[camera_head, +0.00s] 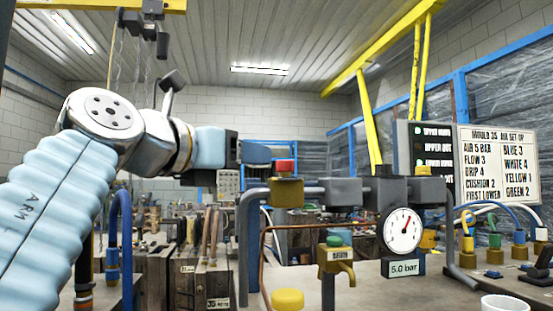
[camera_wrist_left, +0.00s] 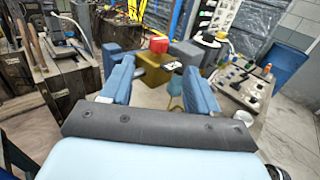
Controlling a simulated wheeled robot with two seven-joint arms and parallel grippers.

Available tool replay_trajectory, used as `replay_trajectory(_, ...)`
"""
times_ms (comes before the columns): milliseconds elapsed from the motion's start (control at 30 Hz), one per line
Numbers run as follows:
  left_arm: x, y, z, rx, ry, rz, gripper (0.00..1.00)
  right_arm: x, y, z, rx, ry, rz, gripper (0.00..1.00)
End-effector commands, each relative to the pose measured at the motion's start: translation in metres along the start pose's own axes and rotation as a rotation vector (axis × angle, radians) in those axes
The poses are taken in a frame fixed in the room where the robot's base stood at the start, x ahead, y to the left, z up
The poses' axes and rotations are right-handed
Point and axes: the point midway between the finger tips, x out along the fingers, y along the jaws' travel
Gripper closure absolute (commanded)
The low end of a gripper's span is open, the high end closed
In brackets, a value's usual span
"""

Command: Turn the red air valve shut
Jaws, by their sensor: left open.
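The red air valve (camera_head: 285,166) is a red knob on a brass body (camera_head: 286,193), at the left end of a grey pipe line. In the left wrist view the red knob (camera_wrist_left: 158,45) shows beyond and between the fingers, with its brass body (camera_wrist_left: 152,72) below. My left gripper (camera_head: 258,155) reaches in from the left, level with the knob and just to its left in the head view. Its two blue fingers (camera_wrist_left: 160,72) are open and apart, with nothing held between them. The knob looks clear of both fingers. My right gripper is not in view.
A pressure gauge (camera_head: 402,229) with a 5.0 bar plate (camera_head: 403,268) stands right of the valve. A green-topped brass drain (camera_head: 335,256) and a yellow cap (camera_head: 287,299) are below. A white cup (camera_head: 505,304) is at the front right. Coloured hoses (camera_head: 495,228) stand beyond.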

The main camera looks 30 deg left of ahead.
Motion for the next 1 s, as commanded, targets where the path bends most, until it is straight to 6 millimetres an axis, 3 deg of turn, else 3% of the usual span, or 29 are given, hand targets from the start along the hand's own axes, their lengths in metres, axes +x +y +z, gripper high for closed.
replay_trajectory(33,0.004,0.000,0.007,-0.001,0.005,0.001,0.40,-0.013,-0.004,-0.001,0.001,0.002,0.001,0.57)
replay_trajectory(200,0.022,0.003,0.007,-0.006,0.004,0.013,0.40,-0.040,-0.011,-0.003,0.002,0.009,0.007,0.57)
replay_trajectory(467,0.050,0.004,0.005,-0.001,0.003,0.015,0.40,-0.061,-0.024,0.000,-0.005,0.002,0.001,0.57)
replay_trajectory(700,0.103,0.003,0.002,-0.003,0.000,0.005,0.40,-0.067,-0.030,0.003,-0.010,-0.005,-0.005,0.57)
replay_trajectory(1000,0.130,0.002,0.001,-0.002,-0.001,0.005,0.40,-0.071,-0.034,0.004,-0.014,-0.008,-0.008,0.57)
